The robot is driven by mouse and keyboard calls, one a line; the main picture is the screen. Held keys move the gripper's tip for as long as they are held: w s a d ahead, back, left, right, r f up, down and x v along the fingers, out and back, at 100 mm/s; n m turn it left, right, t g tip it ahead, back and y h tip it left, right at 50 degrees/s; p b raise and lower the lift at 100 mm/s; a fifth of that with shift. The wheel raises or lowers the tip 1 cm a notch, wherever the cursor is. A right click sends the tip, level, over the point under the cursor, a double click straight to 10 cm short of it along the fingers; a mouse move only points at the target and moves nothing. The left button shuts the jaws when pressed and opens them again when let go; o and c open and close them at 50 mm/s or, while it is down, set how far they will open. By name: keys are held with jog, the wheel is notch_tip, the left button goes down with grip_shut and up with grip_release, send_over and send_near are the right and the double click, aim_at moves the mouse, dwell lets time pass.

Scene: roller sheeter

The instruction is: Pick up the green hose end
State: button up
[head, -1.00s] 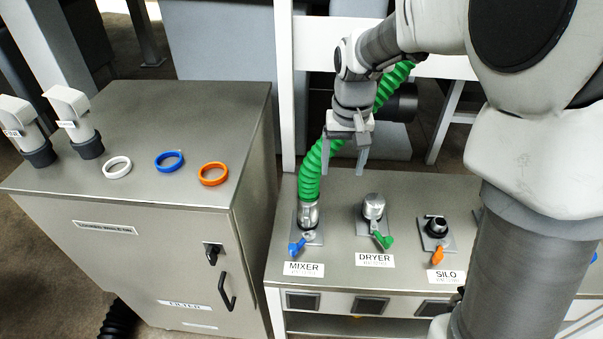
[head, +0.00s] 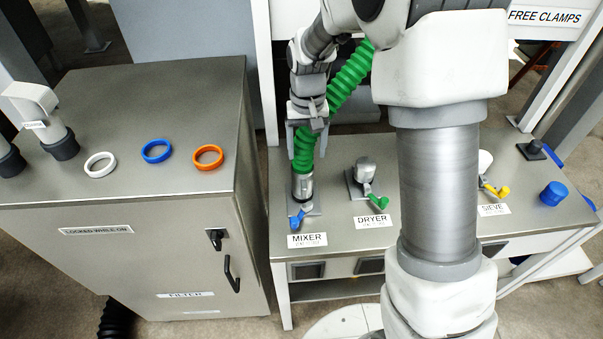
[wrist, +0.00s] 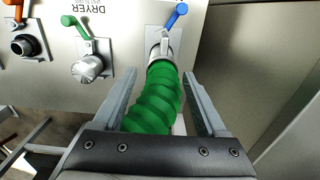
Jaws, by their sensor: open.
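The green ribbed hose (head: 346,82) comes down from behind my arm to the MIXER port. Its metal end coupling (head: 303,186) sits on that port, beside a blue lever (head: 298,219). In the wrist view the green hose (wrist: 155,100) lies between the two fingers, with its metal end (wrist: 161,52) beyond the fingertips. My gripper (head: 306,150) is open, its fingers on either side of the hose just above the coupling. The wrist view also shows my gripper (wrist: 163,75) with a gap visible on the right; contact on the left is unclear.
The DRYER port (head: 362,172) with a green lever stands right of the MIXER port. A steel FILTER cabinet (head: 120,205) stands at left, with white, blue and orange rings (head: 208,157) on top. A blue cap (head: 553,193) is at the bench's right.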

aim_at(303, 178)
notch_tip(303, 178, down, 9)
jog(key=shift+r, duration=0.2)
jog(key=shift+a+f, duration=0.2)
jog(key=shift+f, duration=1.15)
jog(key=shift+a+f, duration=0.15)
jog(key=shift+f, duration=1.15)
jog(key=shift+c, duration=0.2)
grip_shut()
jog(key=shift+w+r, duration=0.15)
